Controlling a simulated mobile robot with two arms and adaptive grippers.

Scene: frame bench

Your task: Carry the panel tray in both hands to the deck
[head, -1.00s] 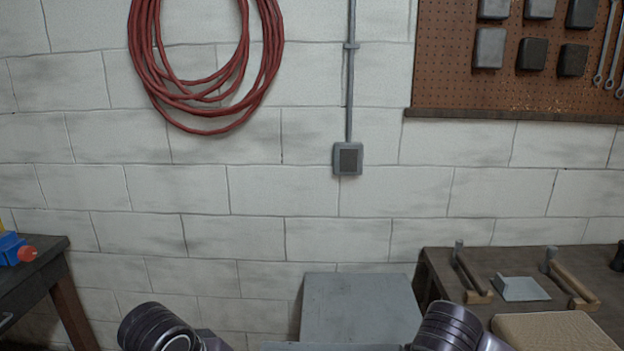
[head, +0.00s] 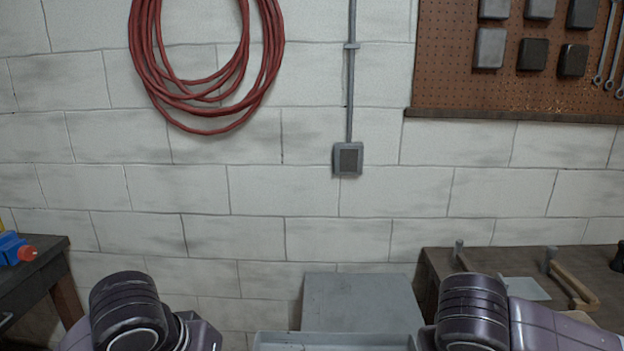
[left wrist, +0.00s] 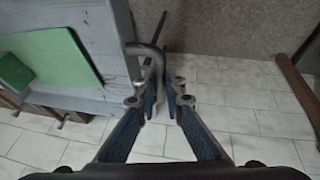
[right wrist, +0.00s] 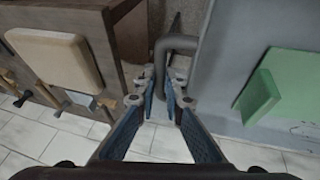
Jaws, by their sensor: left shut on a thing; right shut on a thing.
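The grey panel tray (head: 335,342) shows its far edge at the bottom of the head view, between my two arms. A green panel (left wrist: 55,58) and a green block (left wrist: 14,72) are in it in the left wrist view. My left gripper (left wrist: 165,98) is shut on the tray's bent grey handle (left wrist: 150,52). My right gripper (right wrist: 168,95) is shut on the opposite handle (right wrist: 172,45). Both grippers are below the head view's frame. A grey flat-topped block (head: 362,298), possibly the deck, stands just beyond the tray against the wall.
A dark bench (head: 450,262) with wooden-handled fixtures stands at right; a tan pad (right wrist: 55,58) lies on it, close to my right gripper. Another bench (head: 40,268) with a blue tool (head: 10,248) is at left. Tiled floor (left wrist: 240,125) is open below my left gripper.

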